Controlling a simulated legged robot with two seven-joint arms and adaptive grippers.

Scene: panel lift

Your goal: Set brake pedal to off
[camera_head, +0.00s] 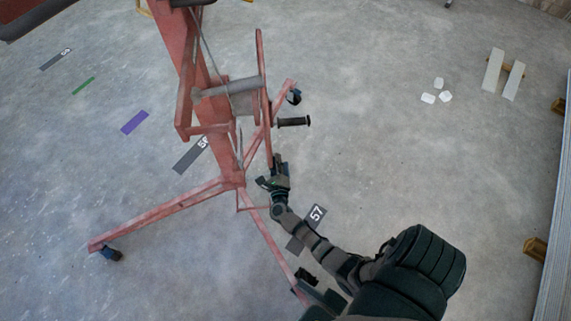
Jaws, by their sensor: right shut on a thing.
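A red panel lift (205,90) stands on spread legs in the head view. A long, thin red bar (262,80) runs down the right side of its winch drum (228,88). A black handle (293,122) sticks out to the right of this bar. My right gripper (273,172) is at the bar's lower end and shut on it; the fingers partly hide the contact. I cannot make out for certain which part is the brake pedal. My left gripper is not in view.
The lift's red legs (160,213) with dark casters (112,254) spread over the grey floor. A floor marker "57" (316,214) lies beside my right forearm. White pieces (428,98) and pale boards (493,70) lie at the upper right. Floor between is clear.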

